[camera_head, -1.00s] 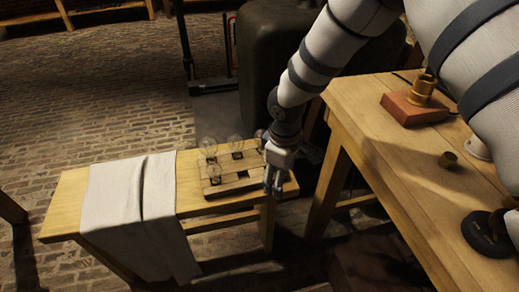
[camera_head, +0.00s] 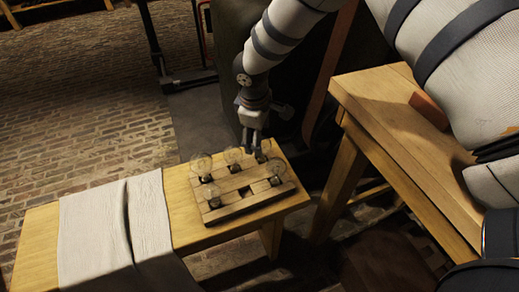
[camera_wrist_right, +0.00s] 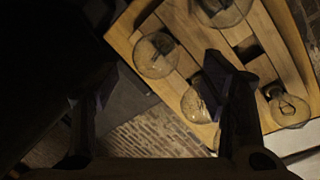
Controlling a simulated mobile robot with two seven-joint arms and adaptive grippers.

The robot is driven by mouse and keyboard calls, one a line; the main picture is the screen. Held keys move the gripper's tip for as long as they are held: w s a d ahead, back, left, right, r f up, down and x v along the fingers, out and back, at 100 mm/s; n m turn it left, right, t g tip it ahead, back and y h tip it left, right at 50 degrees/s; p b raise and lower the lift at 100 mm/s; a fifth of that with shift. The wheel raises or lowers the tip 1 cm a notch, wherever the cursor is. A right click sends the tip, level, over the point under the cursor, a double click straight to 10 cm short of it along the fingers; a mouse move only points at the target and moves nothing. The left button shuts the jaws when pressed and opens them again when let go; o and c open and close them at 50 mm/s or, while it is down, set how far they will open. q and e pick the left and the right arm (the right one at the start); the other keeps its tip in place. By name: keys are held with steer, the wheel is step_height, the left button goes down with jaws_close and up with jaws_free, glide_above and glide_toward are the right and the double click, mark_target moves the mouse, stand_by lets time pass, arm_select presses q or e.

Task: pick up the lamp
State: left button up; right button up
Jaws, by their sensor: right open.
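Several clear glass lamps with dark bases stand in a wooden rack (camera_head: 228,212) on a small bench. In the head view one lamp (camera_head: 202,164) is at the back left, one (camera_head: 233,156) at back middle, one (camera_head: 209,191) at front left and one (camera_head: 277,170) at right. My right gripper (camera_head: 251,150) points down at the rack's back right edge, partly hiding a lamp there. In the right wrist view my right gripper (camera_wrist_right: 158,75) is open and empty, with a lamp (camera_wrist_right: 157,56) seen between its fingertips. My left gripper is not in view.
A pale cloth (camera_head: 115,232) drapes over the bench (camera_head: 180,205) left of the rack. A larger wooden table (camera_head: 385,120) stands to the right, with my arm above it. The rack has an empty square hole (camera_head: 245,191). Brick floor (camera_head: 80,120) lies open at left.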

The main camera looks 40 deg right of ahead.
steer(key=b+x, duration=0.1)
steer(key=x, duration=0.5)
steer(key=shift+d, duration=0.2)
steer(key=shift+w, duration=0.1)
steer(key=c, duration=1.3)
steer(key=shift+o, duration=0.2)
